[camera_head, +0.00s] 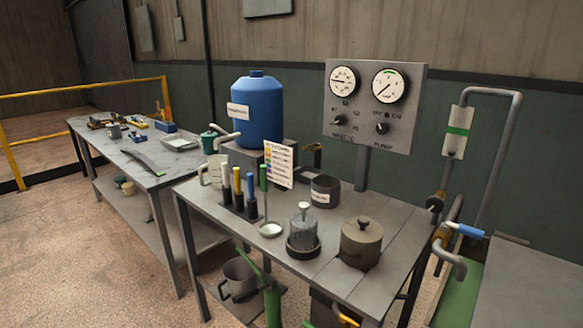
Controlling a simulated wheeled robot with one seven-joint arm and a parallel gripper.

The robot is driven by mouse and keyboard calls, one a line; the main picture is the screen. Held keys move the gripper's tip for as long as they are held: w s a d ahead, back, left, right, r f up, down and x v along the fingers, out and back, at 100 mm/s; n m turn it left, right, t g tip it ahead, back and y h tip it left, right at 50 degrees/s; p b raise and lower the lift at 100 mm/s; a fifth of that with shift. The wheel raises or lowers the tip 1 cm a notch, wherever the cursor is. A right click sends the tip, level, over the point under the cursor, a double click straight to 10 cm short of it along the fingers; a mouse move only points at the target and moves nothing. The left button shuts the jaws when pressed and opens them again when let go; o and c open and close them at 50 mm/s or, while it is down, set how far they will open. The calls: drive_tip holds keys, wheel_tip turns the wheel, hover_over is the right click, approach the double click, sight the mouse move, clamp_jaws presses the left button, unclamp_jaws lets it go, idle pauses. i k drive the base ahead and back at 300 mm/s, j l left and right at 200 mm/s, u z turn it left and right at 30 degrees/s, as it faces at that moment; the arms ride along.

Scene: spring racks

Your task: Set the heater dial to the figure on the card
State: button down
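A grey control panel (409,140) stands on a post behind the bench. Its left black knob (340,121) has small marks around it and a label below too blurred to read surely; it looks like the heater dial. I cannot tell its exact setting. The right black knob (382,128) sits above a label that seems to read "PUMP". A white card (278,165) with coloured marks and lines of print stands upright on the bench. Its print is too small to read. My gripper is not in view.
The near metal bench (337,269) holds a rack of coloured-top tubes (239,205), a dark mug (325,190), a glass vessel (303,232) and a lidded pot (361,241). A blue drum (258,109) stands behind. Pipes (502,150) rise at the right. Open floor lies front left.

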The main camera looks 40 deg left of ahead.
sight(341, 119)
drive_tip(key=j+z, duration=0.3)
drive_tip(key=j, duration=1.35)
